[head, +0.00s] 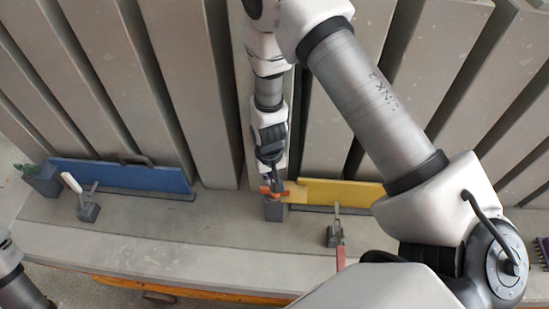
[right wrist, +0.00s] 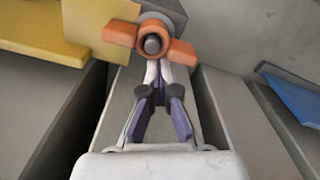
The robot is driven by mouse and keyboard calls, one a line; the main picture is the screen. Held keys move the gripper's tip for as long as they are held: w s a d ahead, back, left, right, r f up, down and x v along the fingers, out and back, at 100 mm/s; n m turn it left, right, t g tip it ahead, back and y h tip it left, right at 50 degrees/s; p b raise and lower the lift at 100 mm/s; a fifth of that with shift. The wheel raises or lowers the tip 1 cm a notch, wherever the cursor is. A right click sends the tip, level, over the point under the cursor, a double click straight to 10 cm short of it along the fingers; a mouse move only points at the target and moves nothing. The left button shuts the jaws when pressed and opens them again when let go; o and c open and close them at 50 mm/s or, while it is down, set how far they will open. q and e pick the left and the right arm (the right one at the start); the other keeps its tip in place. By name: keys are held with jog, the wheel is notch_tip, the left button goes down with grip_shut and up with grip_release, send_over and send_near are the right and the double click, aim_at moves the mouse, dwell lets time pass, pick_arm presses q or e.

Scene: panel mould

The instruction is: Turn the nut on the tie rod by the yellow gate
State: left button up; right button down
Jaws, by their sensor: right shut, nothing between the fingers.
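The orange wing nut (right wrist: 150,40) sits around the grey end of the tie rod (right wrist: 152,45) in the right wrist view, its two wings pointing left and lower right. In the head view the nut (head: 275,191) shows small, by the left end of the yellow gate (head: 345,193). The gate also shows at upper left in the right wrist view (right wrist: 82,27). My right gripper (right wrist: 158,73) is shut and empty, its fingertips just below the nut in the picture; whether they touch it I cannot tell. In the head view it (head: 272,174) is partly hidden. My left gripper is out of view.
A blue gate (head: 125,177) stands at left on the concrete ledge (head: 180,243). A clamp with a pale handle (head: 88,208) is near it. Another clamp (head: 335,234) is in front of the yellow gate. Tall grey panels (head: 105,60) stand close behind.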

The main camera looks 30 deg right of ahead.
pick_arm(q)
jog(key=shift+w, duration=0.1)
pick_arm(e)
jog(key=shift+w, duration=0.2)
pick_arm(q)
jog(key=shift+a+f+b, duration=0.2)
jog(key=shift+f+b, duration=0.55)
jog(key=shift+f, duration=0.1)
pick_arm(e)
jog(key=m, duration=0.3)
jog(key=shift+d, duration=0.25)
